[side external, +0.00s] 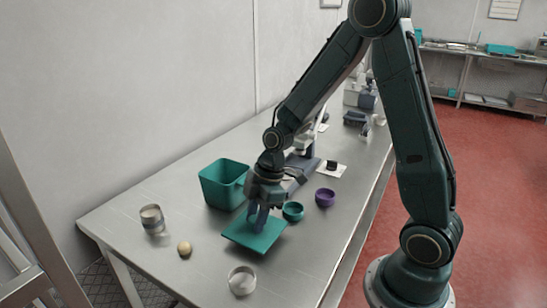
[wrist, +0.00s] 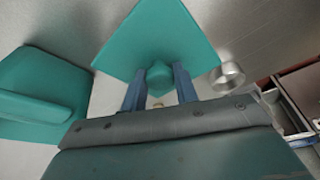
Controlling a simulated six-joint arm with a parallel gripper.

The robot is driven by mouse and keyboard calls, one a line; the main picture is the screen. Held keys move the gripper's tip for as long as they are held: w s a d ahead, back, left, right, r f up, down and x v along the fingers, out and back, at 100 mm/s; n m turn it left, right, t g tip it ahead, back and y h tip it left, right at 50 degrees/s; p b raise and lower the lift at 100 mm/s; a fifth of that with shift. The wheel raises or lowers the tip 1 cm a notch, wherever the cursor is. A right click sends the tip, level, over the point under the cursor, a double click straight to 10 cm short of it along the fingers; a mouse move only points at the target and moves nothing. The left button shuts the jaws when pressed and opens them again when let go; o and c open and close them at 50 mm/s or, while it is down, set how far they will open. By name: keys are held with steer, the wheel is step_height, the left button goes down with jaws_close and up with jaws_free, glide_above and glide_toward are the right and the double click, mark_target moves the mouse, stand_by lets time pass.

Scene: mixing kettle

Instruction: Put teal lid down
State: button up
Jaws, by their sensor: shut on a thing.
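The teal lid (side external: 254,238) is a flat square plate with a knob. In the side external view it lies roughly level, low over the front part of the steel table or on it; I cannot tell which. My gripper (side external: 258,218) points down at the middle of the lid. In the wrist view the two blue fingers of my gripper (wrist: 160,88) are shut on the knob of the teal lid (wrist: 150,35). The teal bin (side external: 222,184) stands open just behind and left of the lid.
A teal bowl (side external: 293,211) and a purple bowl (side external: 325,197) stand right of my gripper. A metal can (side external: 152,218) and a tan ball (side external: 184,248) are at the left. A round metal dish (side external: 242,281) is in front. The steel table (side external: 310,255) is bare at the right front.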

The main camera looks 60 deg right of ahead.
mark_target(270, 223)
steer(key=shift+f, duration=0.85)
steer(key=shift+f, duration=0.1)
steer(key=o, duration=1)
steer(key=shift+c, duration=0.2)
steer(key=v, duration=1.2)
steer(key=shift+r, duration=0.25)
